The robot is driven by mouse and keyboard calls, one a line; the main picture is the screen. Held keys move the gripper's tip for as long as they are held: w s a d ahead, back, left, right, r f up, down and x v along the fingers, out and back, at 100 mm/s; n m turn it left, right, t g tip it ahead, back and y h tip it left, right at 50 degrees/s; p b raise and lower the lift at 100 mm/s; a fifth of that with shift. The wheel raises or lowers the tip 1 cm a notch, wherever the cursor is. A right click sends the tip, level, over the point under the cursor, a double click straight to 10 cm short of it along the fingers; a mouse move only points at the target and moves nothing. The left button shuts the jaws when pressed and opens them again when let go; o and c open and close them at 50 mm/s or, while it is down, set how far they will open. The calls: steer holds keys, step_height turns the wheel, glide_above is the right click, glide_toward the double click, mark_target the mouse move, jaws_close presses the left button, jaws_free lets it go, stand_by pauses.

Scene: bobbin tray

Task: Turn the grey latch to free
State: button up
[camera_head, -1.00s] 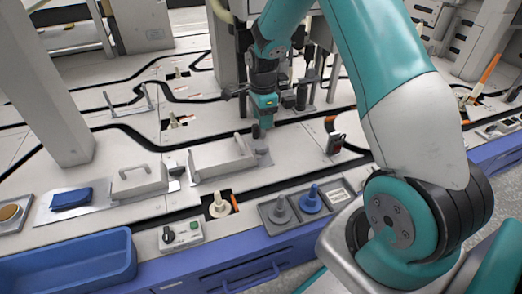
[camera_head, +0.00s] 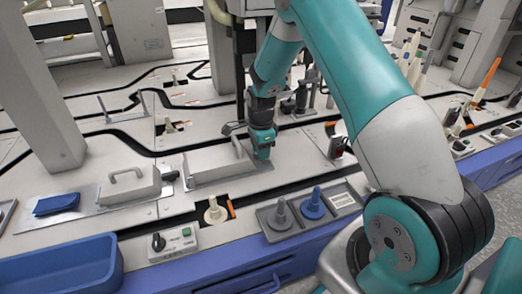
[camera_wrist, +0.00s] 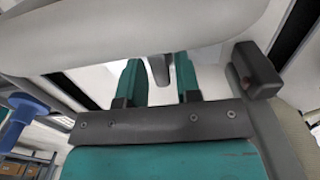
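My gripper (camera_head: 263,152) is low over the right end of a pale long cover (camera_head: 212,168) in the head view. In the wrist view its two teal fingers (camera_wrist: 160,85) are apart. A slim grey piece, seemingly the grey latch (camera_wrist: 158,68), shows between them, with a gap on either side. I cannot tell how the latch is turned. In the head view the gripper hides it.
A grey tray (camera_head: 268,236) with a grey and a blue peg (camera_head: 314,204) lies in front. A control box (camera_head: 172,243) with a black knob and green button and a blue bin (camera_head: 60,268) are front left. A handled cover (camera_head: 130,185) is left.

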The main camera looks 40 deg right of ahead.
jaws_close()
steer(key=shift+r+p, duration=0.1)
steer(key=shift+p, duration=0.4)
steer(key=n+p, duration=0.3)
steer(key=p, duration=0.1)
steer(key=shift+r, duration=0.2)
steer(key=n+p, duration=0.4)
steer(key=shift+n+p, duration=0.3)
steer(key=shift+p, duration=0.1)
steer(key=n+p, duration=0.4)
steer(key=n, duration=0.1)
steer(key=shift+f, duration=0.15)
steer(key=n+p, duration=0.2)
steer(key=n, duration=0.3)
steer(key=shift+f, duration=0.15)
steer(key=shift+n, duration=0.3)
